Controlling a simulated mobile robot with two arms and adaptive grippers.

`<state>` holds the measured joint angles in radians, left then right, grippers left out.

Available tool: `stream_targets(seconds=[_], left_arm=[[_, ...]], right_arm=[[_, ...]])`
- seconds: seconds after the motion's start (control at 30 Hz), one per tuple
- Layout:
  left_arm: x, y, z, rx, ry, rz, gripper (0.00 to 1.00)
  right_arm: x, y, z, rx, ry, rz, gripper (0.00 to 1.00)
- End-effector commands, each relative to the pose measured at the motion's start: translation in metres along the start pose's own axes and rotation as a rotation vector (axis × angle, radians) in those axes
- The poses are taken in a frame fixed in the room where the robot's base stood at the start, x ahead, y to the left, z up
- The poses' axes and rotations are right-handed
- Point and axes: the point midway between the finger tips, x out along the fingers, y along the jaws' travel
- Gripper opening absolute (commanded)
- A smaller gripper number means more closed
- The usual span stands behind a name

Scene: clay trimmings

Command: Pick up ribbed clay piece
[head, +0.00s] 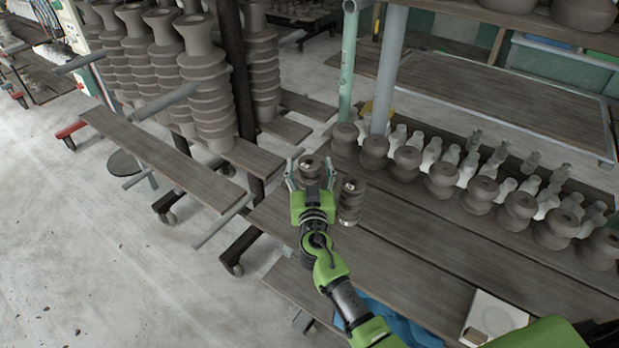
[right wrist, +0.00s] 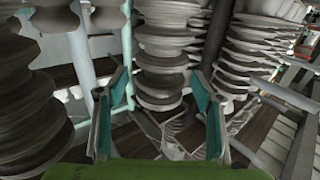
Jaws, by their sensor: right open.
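My right gripper (head: 310,175) is open over the left end of the wooden bench in the head view. A small dark ribbed clay piece (head: 310,164) shows at its fingertips, partly hidden by the gripper. A second dark ribbed clay piece (head: 350,202) stands just right of the gripper, apart from it. In the right wrist view the open fingers (right wrist: 159,115) stand wide apart, with ribbed grey clay (right wrist: 162,55) beyond and between them. I cannot tell whether a finger touches the clay. My left gripper is not in view.
Tall ribbed clay stacks (head: 204,85) stand at the back left. Rows of round clay pots (head: 442,180) and pale bottles line the right bench. A green post (head: 348,65) rises behind the gripper. A white box (head: 492,318) lies at lower right. The bench's middle planks are clear.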

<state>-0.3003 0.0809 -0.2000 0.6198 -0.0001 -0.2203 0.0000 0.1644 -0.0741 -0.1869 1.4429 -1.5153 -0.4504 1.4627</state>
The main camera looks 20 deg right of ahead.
Motion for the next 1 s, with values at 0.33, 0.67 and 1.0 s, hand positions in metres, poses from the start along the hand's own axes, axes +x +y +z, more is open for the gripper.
stream_targets(seconds=[0.33, 0.67, 1.0], left_arm=[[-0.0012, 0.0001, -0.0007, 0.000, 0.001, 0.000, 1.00], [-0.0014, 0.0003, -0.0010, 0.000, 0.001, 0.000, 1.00], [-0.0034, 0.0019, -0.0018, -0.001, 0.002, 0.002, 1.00]], right_arm=[[0.0055, 0.0003, 0.0007, 0.000, -0.001, 0.000, 0.58], [0.0059, 0.0000, -0.0022, 0.001, 0.004, 0.000, 0.00], [0.0086, 0.0011, -0.0067, 0.000, 0.004, -0.001, 0.00]])
